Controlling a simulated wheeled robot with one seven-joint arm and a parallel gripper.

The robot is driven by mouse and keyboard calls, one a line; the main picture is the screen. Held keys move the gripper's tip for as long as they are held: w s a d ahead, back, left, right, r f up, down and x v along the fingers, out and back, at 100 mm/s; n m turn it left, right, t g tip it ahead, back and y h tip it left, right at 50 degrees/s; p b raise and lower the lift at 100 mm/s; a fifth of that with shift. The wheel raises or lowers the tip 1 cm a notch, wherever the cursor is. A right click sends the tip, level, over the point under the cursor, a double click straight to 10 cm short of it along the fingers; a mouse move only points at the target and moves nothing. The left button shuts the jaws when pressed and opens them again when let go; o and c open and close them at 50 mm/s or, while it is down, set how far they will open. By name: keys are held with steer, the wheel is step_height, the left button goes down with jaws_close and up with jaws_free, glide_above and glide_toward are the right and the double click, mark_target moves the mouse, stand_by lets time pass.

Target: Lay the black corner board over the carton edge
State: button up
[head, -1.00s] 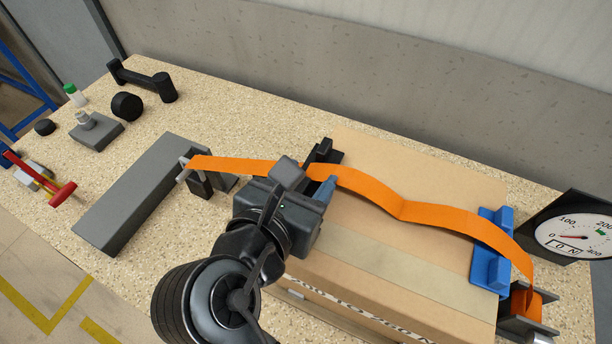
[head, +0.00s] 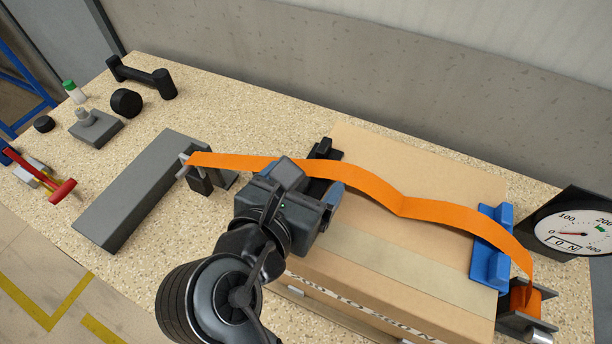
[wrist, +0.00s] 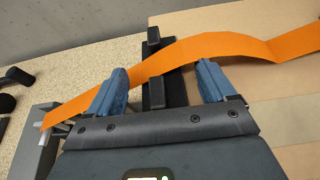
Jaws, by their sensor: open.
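The black corner board (head: 322,150) lies along the left top edge of the carton (head: 410,165), under the orange strap (head: 365,187). In the wrist view the corner board (wrist: 154,68) runs between my two blue fingertips, with visible gaps on both sides. My gripper (wrist: 161,72) is open around the board and touches neither side that I can see. In the head view my gripper (head: 312,180) hides the near part of the board. Whether the board sits flat against the carton's side is hidden.
A blue corner board (head: 490,262) sits on the carton's right edge under the strap. The strap runs from a grey bracket (head: 200,178) to a holder (head: 525,318) beside a dial gauge (head: 572,232). Several tools stand on the speckled table's left side.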

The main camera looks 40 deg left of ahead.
steer(key=shift+v, duration=3.95)
